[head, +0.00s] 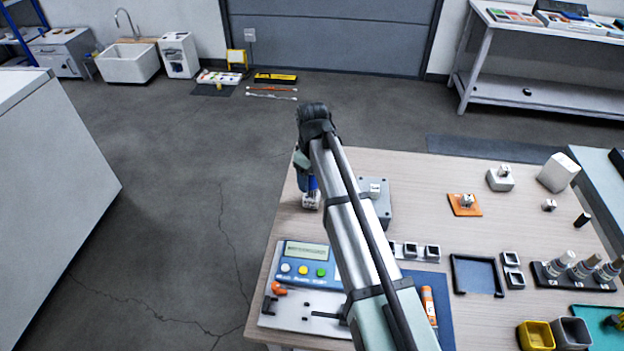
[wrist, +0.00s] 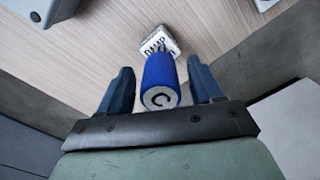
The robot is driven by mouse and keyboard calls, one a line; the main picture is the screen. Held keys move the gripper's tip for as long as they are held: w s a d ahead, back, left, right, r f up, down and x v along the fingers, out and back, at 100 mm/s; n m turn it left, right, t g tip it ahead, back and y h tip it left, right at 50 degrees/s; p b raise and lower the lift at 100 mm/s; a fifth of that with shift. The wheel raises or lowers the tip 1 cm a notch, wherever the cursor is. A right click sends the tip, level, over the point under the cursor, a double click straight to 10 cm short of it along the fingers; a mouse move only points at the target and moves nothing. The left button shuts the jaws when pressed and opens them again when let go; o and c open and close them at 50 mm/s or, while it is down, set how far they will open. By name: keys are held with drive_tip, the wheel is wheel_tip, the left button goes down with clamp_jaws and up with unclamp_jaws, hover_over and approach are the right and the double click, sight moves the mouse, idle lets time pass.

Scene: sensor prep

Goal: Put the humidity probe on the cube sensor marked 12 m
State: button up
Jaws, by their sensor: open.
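A blue cylinder with a white end marked C, which looks like the humidity probe (wrist: 160,80), stands between my fingers in the wrist view. Its far end meets a small white cube (wrist: 157,42) with dark lettering that I cannot read surely. It appears to sit on that cube. In the head view the blue probe (head: 312,184) shows below my gripper (head: 307,176), above the white cube (head: 311,201) near the table's left edge. My gripper is open, one finger on each side of the probe, with small gaps. I cannot make out a 12 m mark.
A grey box (head: 384,207) stands just right of the probe, partly behind my arm. Other small cubes sit on an orange plate (head: 466,211), on a white block (head: 499,183) and loose (head: 549,205). A blue-framed device (head: 306,268) lies in front. The table's left edge is close.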

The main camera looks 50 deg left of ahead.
wheel_tip(320, 180, up, 11)
drive_tip(key=shift+r, duration=0.1)
idle(0.3)
idle(0.5)
